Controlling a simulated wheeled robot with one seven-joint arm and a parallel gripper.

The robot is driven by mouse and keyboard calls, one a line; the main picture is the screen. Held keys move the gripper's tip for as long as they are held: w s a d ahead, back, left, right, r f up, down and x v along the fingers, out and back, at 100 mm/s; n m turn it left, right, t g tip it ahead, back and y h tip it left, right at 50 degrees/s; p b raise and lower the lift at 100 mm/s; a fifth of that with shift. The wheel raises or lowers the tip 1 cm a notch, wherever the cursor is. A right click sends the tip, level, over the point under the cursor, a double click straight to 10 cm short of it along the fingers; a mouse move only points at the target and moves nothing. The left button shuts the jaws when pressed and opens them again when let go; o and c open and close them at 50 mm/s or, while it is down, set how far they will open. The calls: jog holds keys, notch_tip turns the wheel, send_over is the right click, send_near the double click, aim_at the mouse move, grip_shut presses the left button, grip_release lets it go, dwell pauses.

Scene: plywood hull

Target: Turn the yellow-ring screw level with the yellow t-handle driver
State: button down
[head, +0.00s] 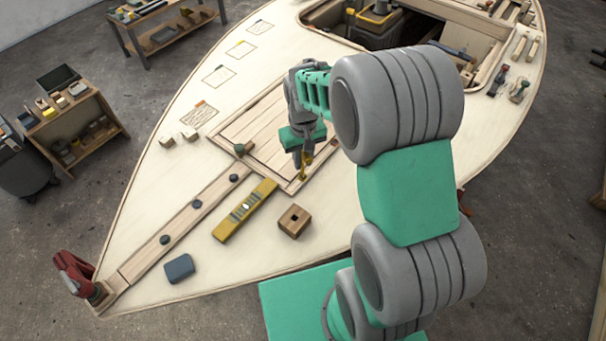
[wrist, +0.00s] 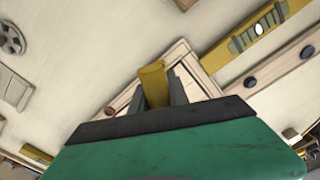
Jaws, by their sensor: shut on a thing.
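My gripper (head: 304,158) is shut on the yellow t-handle driver (head: 307,159) and points down over the near right corner of the wooden hatch panel (head: 262,125). In the wrist view the driver (wrist: 152,84) shows as a yellow handle end between the two grey fingers (wrist: 160,92), with part of the hatch frame behind it. The driver's tip is hidden, so I cannot tell whether it touches a screw. I cannot make out a yellow-ring screw; the gripper and driver cover that corner.
A yellow spirit level (head: 245,210) lies near the hatch beside a plank (head: 180,226) with several dark knobs. A wooden block with a square hole (head: 294,221) and a blue-grey box (head: 179,268) stand on the deck. A red clamp (head: 74,272) grips the bow.

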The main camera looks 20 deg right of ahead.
jog(key=m, duration=0.6)
jog(key=shift+a, duration=0.1)
jog(key=m, duration=0.5)
jog(key=shift+m, duration=0.4)
jog(key=shift+r+p, duration=0.45)
jog(key=shift+r, duration=0.05)
jog(key=shift+w, duration=0.1)
